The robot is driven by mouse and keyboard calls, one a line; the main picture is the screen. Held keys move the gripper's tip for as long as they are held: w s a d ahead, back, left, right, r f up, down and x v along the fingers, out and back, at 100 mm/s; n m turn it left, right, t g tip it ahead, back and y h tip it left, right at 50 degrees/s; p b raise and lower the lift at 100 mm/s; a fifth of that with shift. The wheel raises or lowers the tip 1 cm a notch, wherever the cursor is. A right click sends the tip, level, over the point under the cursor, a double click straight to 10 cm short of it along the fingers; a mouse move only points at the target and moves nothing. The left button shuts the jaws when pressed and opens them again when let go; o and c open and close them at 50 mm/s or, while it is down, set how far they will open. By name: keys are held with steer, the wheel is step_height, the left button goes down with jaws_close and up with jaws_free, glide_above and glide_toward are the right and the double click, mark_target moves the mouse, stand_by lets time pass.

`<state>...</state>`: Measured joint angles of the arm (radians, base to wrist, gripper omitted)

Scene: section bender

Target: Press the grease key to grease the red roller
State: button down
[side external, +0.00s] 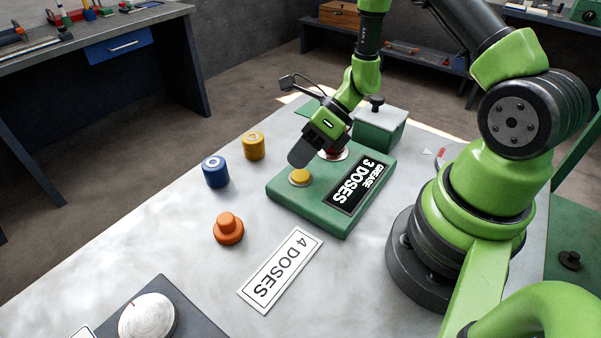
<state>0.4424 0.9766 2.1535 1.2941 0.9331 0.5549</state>
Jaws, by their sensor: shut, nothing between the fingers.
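A green grease box (290,208) stands on the table with a black display (358,184) reading "GREASE 3 DOSES". A yellow round key (300,177) sits near its left corner. A red key in a pale ring (334,155) shows partly behind my gripper. My gripper (299,158) is shut and empty, tilted down over the box; its tips are just above or behind the yellow key in the picture, and I cannot tell whether they touch anything. An orange-red stepped roller (228,228) stands on the table left of the box. A white card (280,268) reads "4 DOSES".
A blue roller (215,171) and a yellow roller (253,145) stand left of the box. A green container with a black knob (380,127) stands behind it. A dark plate (190,317) bearing a pale disc (147,317) is at the front left. The table between is clear.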

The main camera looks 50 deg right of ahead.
steer(key=shift+r, duration=2.5)
stand_by(0.8)
step_height(320, 180, up, 4)
steer(key=shift+f, duration=0.1)
steer(key=shift+f, duration=0.1)
steer(key=shift+f, duration=4.35)
steer(key=shift+f, duration=0.15)
steer(key=shift+f, duration=0.25)
